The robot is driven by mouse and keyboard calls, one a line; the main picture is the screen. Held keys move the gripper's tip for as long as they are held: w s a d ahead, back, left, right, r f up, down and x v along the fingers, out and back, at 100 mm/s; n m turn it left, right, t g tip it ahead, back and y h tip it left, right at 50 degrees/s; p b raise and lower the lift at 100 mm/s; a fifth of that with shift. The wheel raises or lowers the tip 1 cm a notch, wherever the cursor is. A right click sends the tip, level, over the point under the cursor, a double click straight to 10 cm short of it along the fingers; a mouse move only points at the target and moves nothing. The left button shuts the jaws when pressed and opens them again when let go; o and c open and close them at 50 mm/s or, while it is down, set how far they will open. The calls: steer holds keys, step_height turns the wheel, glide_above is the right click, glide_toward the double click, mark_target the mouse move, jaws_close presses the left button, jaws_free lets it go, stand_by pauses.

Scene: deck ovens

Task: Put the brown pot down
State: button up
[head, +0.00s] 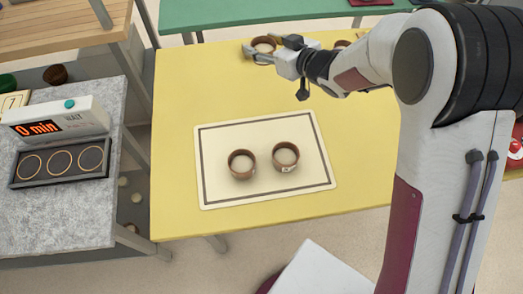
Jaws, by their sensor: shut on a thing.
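My gripper (268,50) is at the far side of the yellow table, its fingers shut around a brown pot (263,42) with a pale top. The pot looks upright; whether its base touches the table I cannot tell. Two similar brown pots stand side by side on a cream mat with a dark border (215,190): the left pot (241,165) and the right pot (286,157). Another brown round thing (342,44) shows just behind my wrist, mostly hidden.
The yellow table (185,90) is clear left of the mat and between mat and gripper. At left, a grey counter (60,220) holds a timer box reading "0 min" (60,122) and a dark tray with three round marks (60,163). A green table (230,14) stands behind.

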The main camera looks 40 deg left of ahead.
steer(key=s+d+f+n+g, duration=0.1)
steer(key=s+d, duration=0.5)
steer(key=n+g, duration=0.2)
steer(key=g, duration=0.1)
glide_above(257, 135)
steer(key=shift+f+y, duration=0.3)
steer(key=shift+y, duration=0.1)
steer(key=shift+f, duration=0.1)
steer(key=shift+f, duration=2.8)
steer(key=shift+f, duration=2.1)
steer(key=shift+f, duration=0.1)
